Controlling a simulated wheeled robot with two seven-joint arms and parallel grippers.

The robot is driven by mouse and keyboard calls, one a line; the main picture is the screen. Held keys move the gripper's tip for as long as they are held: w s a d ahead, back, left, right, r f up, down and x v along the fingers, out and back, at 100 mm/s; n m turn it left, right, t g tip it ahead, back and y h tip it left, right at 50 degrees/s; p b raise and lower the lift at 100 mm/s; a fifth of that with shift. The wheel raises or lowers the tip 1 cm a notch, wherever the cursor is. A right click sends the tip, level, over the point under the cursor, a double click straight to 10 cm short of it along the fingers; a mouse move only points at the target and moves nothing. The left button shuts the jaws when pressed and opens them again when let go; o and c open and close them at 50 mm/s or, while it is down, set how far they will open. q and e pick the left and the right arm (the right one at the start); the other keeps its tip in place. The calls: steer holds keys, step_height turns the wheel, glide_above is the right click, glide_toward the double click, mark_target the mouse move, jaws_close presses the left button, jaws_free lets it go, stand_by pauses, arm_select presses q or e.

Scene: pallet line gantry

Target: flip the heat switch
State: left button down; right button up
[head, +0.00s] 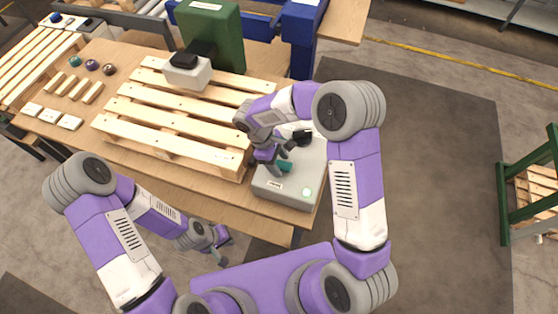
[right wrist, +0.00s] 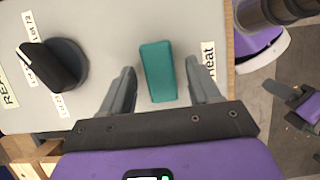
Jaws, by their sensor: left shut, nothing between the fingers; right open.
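The heat switch is a teal rocker (right wrist: 157,72) on a light grey control box (head: 290,187), with a "Heat" label (right wrist: 209,62) to its right in the right wrist view. It shows partly in the head view (head: 286,166). My right gripper (right wrist: 160,68) is open over the box, one finger on each side of the switch with a gap on both sides. Its purple wrist hides part of the box in the head view. I cannot tell whether the fingertips touch the box. My left gripper (head: 222,249) is shut and empty, low in front of the table.
A black rotary knob (right wrist: 52,66) sits on the same box, left of the switch. The box has a lit pale green button (head: 306,192). A wooden pallet (head: 165,142) lies left of the box on the table.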

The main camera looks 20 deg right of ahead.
mark_target(281, 165)
steer(key=c, duration=1)
steer(key=shift+s+d+t+y+b, duration=0.2)
steer(key=shift+d+t+y+b, duration=0.2)
steer(key=shift+t+y+b, duration=0.6)
steer(key=shift+c, duration=0.2)
steer(key=shift+y, duration=0.5)
steer(key=shift+r, duration=0.1)
steer(key=o, duration=1)
steer(key=shift+o, duration=0.2)
steer(key=r+p, duration=0.1)
steer(key=r, duration=0.6)
steer(key=shift+a+r+p, duration=0.2)
steer(key=shift+r+p, duration=0.05)
steer(key=shift+p, duration=0.1)
